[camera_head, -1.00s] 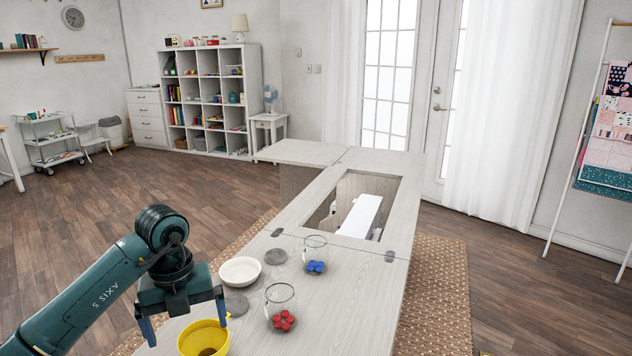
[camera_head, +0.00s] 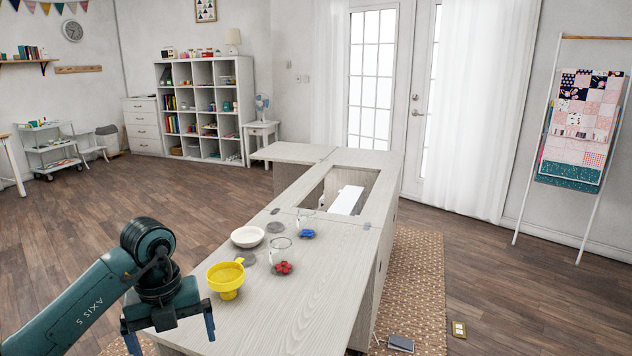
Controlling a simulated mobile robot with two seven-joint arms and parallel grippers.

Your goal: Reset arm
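My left gripper (camera_head: 172,334) hangs at the lower left, beside the left edge of the sewing cabinet (camera_head: 290,320). Its two blue fingertips are wide apart, with nothing seen between them. My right gripper is not in view. On the cabinet top stand a yellow funnel (camera_head: 227,278) and a white bowl (camera_head: 247,237). A glass jar with red pieces (camera_head: 284,268) and a glass jar with blue pieces (camera_head: 307,233) stand to their right. Grey lids (camera_head: 275,228) lie near the bowl.
The cabinet has a rectangular opening with a white machine arm (camera_head: 347,200) in it. A patterned rug (camera_head: 415,285) lies under the cabinet. The front cabinet top is clear.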

